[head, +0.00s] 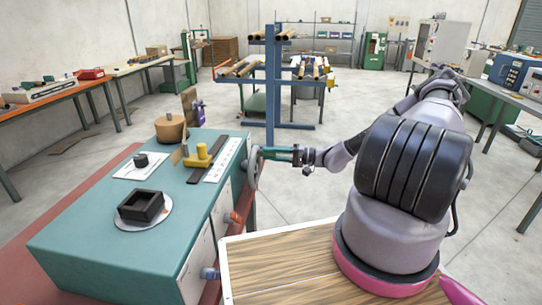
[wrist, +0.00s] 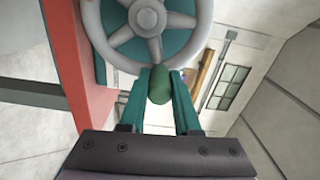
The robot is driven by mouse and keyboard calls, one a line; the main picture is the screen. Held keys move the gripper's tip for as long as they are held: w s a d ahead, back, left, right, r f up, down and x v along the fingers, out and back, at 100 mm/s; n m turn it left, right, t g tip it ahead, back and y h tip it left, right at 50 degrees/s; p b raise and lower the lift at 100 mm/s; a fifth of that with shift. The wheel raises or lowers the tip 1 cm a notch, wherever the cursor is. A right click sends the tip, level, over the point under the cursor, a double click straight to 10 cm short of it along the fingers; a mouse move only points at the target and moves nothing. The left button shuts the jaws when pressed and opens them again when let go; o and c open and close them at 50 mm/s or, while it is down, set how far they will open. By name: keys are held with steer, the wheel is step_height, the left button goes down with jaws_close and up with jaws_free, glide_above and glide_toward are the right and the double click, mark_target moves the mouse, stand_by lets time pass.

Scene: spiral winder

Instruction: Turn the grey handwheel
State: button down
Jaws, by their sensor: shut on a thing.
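The grey handwheel (head: 253,168) is mounted on the right side of the teal machine (head: 90,240). In the wrist view the wheel (wrist: 111,52) fills the top, with spokes, a round hub and a thick rim. A green handle knob (wrist: 158,86) stands at the lower rim of the wheel. My gripper (wrist: 159,84) has teal fingers, one on each side of the knob, shut on it.
A yellow clamp piece (head: 203,156), a black square block (head: 141,206) and a brown round block (head: 170,128) sit on the machine top. A wooden-topped surface (head: 280,265) lies in front. A blue rack (head: 271,80) stands behind. Open floor lies right of the wheel.

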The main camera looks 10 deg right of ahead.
stand_by(0.3)
steer(key=c, duration=0.6)
jaws_free()
steer(key=v, duration=1.1)
